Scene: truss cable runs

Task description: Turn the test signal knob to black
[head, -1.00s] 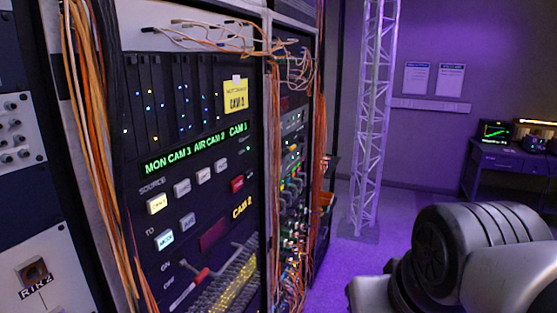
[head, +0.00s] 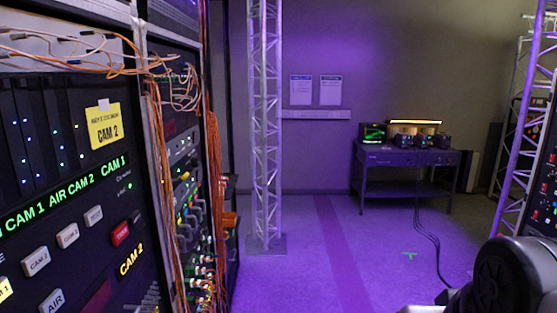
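I cannot make out a test signal knob in this view. The rack panel (head: 62,225) at the left carries green text reading CAM 1, AIR CAM 2, CAM 1, with lit push buttons below it. A second rack bay (head: 185,170) beyond it holds several small coloured knobs or connectors, too small to tell apart. On the far table (head: 408,158) stand a green-lit screen (head: 373,133) and several small boxes (head: 420,140) under a lit bar. A dark part of my own arm shows at the lower right. My gripper is not in view.
A lattice truss (head: 264,120) stands upright at centre left. Another truss (head: 528,120) stands at the right beside a dark rack with red lights. Orange cables (head: 160,170) hang along the left racks. Cables run across the floor from the table.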

